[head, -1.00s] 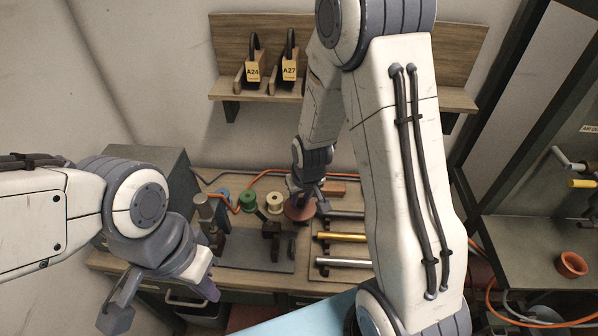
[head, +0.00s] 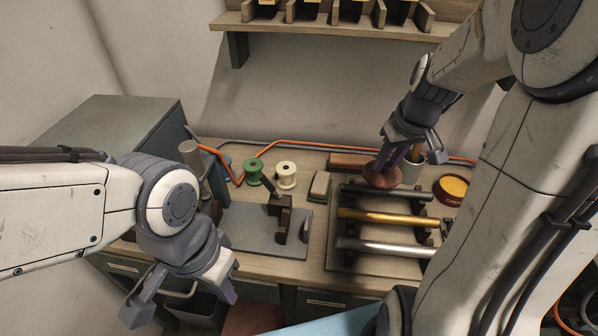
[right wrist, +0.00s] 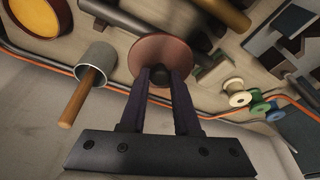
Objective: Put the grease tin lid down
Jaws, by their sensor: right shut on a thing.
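My right gripper (head: 400,150) is shut on the dark knob of the grease tin lid (head: 383,175), a round reddish-brown disc. My left gripper (head: 182,300) is open and empty at the bench's front left.
A rack holds a black, a gold (head: 385,217) and a silver rod in front. A wooden block (head: 345,161), a small block (head: 320,187) and spools (head: 286,174) lie left.

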